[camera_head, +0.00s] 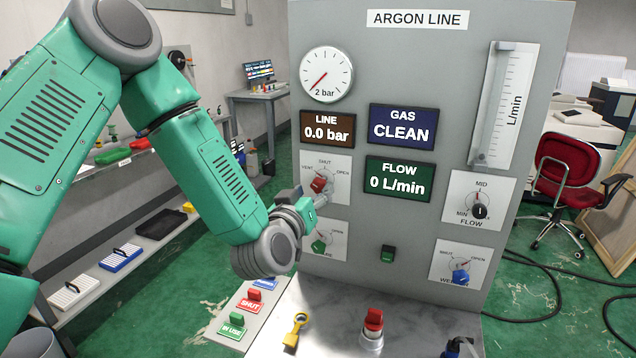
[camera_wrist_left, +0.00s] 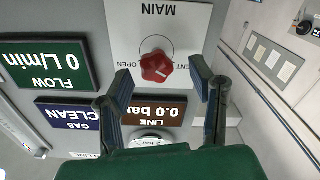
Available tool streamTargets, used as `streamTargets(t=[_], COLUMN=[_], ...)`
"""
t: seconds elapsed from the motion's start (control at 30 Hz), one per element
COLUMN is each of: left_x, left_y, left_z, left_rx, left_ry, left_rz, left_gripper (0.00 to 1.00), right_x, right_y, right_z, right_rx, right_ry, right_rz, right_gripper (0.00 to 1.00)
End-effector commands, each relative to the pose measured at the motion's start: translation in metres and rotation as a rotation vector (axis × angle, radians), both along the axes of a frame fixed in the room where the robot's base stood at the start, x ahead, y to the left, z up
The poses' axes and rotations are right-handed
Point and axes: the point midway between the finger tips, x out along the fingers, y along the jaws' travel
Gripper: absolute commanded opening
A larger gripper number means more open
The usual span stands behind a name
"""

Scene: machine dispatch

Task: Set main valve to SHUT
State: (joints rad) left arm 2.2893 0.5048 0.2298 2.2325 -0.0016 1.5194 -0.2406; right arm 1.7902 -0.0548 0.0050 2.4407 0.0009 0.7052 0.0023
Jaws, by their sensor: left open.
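The main valve is a red knob (camera_head: 318,184) on a white plate at the left of the grey Argon Line panel. VENT is at its left, SHUT at top and OPEN at right. Which mark the knob points to is too small to tell. The knob also shows in the left wrist view (camera_wrist_left: 156,67), where the panel appears upside down. My left gripper (camera_head: 318,195) is in front of the plate, partly covering it. In the left wrist view its fingers (camera_wrist_left: 162,82) are spread around the knob's sides, with gaps to it. My right gripper is not in view.
Displays read LINE 0.0 bar (camera_head: 327,129), GAS CLEAN (camera_head: 403,125) and FLOW 0 L/min (camera_head: 399,179). A green knob (camera_head: 319,244) sits below the main valve. A flow knob (camera_head: 480,211) and blue knob (camera_head: 460,277) are at right. Tags (camera_head: 249,304) and a yellow key-like item (camera_head: 297,328) lie below.

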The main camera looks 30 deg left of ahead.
Motion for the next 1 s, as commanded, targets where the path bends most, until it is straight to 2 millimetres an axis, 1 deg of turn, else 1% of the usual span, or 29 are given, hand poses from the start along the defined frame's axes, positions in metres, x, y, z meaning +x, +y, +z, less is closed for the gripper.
streamTargets(t=[0.03, 0.1, 0.23, 0.37, 0.6, 0.67, 0.7, 0.73, 0.77, 1.0], left_x=[0.008, 0.018, 0.03, 0.035, 0.035, 0.035, 0.035, 0.035, 0.035, 0.034], left_y=[0.002, 0.004, 0.008, 0.011, 0.011, 0.011, 0.011, 0.011, 0.011, 0.012], left_z=[0.001, 0.001, -0.001, -0.001, -0.002, -0.002, -0.002, -0.002, -0.002, -0.002], left_rx=[0.001, 0.001, 0.0, -0.002, -0.002, -0.002, -0.002, -0.002, -0.002, 0.003], left_ry=[0.0, -0.001, 0.001, 0.0, 0.0, 0.001, 0.0, 0.0, 0.001, 0.004], left_rz=[0.0, 0.0, 0.0, -0.001, -0.001, -0.001, -0.001, 0.0, 0.001, 0.001], left_gripper=[0.5, 0.5, 0.5, 0.5, 0.5, 0.29, 0.14, 0.04, 0.0, 0.0], right_x=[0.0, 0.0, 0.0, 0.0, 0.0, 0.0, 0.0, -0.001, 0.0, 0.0], right_y=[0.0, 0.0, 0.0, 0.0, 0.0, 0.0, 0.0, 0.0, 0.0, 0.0], right_z=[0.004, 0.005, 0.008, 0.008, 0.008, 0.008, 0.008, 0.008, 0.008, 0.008], right_rx=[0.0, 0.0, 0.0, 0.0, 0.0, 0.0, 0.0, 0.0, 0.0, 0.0], right_ry=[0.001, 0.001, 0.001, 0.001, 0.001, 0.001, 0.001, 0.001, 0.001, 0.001], right_rz=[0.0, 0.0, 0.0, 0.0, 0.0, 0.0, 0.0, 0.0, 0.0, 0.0], right_gripper=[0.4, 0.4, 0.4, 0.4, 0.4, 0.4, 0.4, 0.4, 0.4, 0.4])
